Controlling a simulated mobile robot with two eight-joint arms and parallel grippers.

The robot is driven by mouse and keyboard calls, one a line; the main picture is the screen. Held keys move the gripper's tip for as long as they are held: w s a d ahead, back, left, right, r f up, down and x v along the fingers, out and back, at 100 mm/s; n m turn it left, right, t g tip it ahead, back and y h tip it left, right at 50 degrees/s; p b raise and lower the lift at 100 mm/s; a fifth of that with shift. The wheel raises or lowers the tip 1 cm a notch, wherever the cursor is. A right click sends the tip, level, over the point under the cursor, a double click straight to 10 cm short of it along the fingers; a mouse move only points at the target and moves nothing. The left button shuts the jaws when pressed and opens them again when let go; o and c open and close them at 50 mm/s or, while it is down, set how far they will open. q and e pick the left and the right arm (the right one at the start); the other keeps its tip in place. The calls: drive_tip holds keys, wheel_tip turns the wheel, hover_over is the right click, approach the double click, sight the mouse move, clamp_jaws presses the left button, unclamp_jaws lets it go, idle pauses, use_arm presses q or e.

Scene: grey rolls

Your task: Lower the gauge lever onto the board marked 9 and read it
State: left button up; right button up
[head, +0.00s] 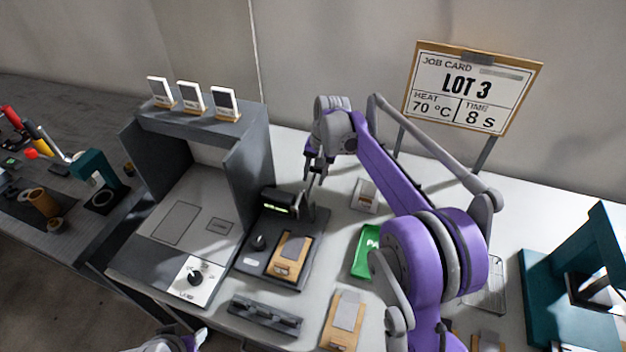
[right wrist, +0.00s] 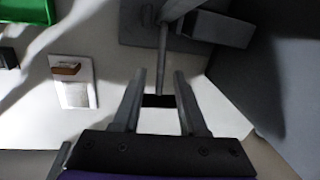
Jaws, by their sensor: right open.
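The gauge (head: 278,203) is a dark unit with a small green-lit display on a dark base. Its grey lever (head: 308,207) stands at the right side of the display; a thin grey rod (right wrist: 163,55) shows in the right wrist view. A wooden board with a grey patch (head: 290,257) lies on the base; its mark is too small to read. My right gripper (head: 316,172) is above the lever. In the right wrist view its fingers (right wrist: 160,80) are apart, with the rod beyond their tips and nothing clearly held.
A grey open-fronted press (head: 255,150) with a dial stands left of the gauge. A black rack (head: 265,314) and another board (head: 344,318) lie in front. A job card (head: 471,88) stands behind.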

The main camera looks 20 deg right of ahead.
drive_tip(key=shift+w+a+f, duration=0.1)
drive_tip(key=shift+a+f, duration=0.05)
drive_tip(key=shift+f, duration=0.7)
clamp_jaws()
idle(0.8)
